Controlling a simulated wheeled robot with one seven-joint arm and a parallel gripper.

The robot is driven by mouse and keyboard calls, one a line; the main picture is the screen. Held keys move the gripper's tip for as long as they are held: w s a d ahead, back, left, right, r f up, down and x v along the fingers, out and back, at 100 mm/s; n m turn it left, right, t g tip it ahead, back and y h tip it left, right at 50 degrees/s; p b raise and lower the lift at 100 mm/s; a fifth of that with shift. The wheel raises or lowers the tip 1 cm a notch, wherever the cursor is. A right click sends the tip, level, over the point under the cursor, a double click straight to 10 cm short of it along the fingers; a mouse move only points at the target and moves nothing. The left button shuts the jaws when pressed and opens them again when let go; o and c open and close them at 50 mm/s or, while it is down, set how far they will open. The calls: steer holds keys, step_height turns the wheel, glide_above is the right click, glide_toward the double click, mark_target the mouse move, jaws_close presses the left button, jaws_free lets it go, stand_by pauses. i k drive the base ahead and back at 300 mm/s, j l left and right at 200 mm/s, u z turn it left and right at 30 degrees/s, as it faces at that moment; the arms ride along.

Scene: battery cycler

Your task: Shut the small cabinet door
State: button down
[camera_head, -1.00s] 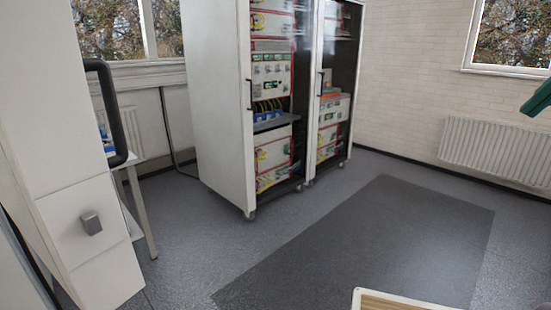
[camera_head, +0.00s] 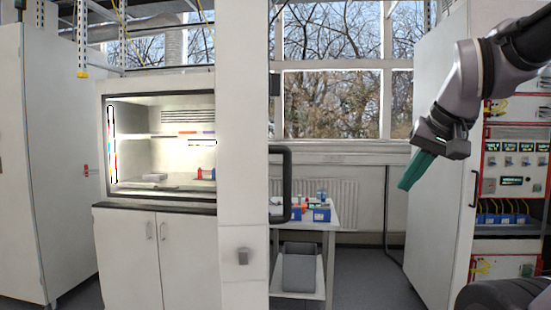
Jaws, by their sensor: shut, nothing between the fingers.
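Below the lit hood stands a white base cabinet with two doors, the left door (camera_head: 124,262) and the right door (camera_head: 173,262), each with a slim handle; both look shut. I cannot tell which of these is the small cabinet door. My gripper (camera_head: 408,186), with green fingers, is shut and empty, pointing down and left in the air at the right, apart from these in the picture.
A tall white cabinet (camera_head: 30,150) stands at the far left. A white table (camera_head: 328,228) with blue bins is under the window. A rack cabinet (camera_head: 430,220) with red-trimmed instruments is at the right, behind my arm. Floor shows between table and rack.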

mark_target(243, 148)
steer(key=i+l+u, duration=0.1)
steer(key=l+u, duration=0.7)
steer(key=k, duration=0.75)
steer(key=i+j+u, duration=0.2)
steer(key=i, duration=0.4)
steer(key=l, duration=0.1)
